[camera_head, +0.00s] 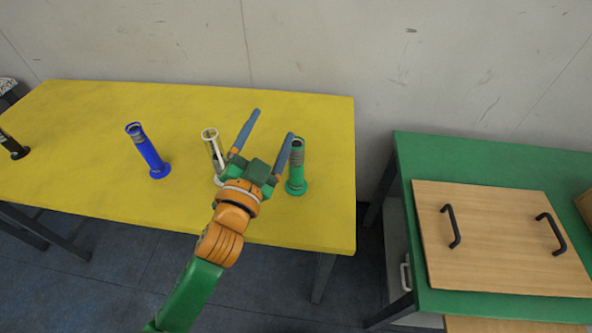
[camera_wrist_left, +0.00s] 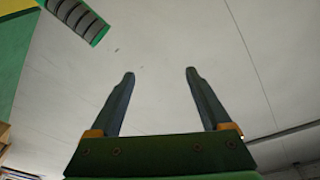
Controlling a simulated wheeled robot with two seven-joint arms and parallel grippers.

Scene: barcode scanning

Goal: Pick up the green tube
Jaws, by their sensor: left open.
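The green tube (camera_head: 296,165) stands upright on the yellow table near its right end. It has a round base and a grey marked band near its top. My left gripper (camera_head: 272,124) is open and empty, just left of the green tube, with its right finger close to the tube's upper part. I cannot tell whether they touch. In the left wrist view the open fingers (camera_wrist_left: 160,74) have only the wall between them, and a green tube with a grey ribbed band (camera_wrist_left: 78,18) shows at the upper left. My right gripper is not in view.
On the yellow table (camera_head: 100,190) a white tube (camera_head: 213,146) stands partly behind my left gripper. A blue tube (camera_head: 147,150) and a black tube (camera_head: 13,146) stand further left. A green table (camera_head: 408,168) with a wooden board (camera_head: 500,235) with black handles is at right.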

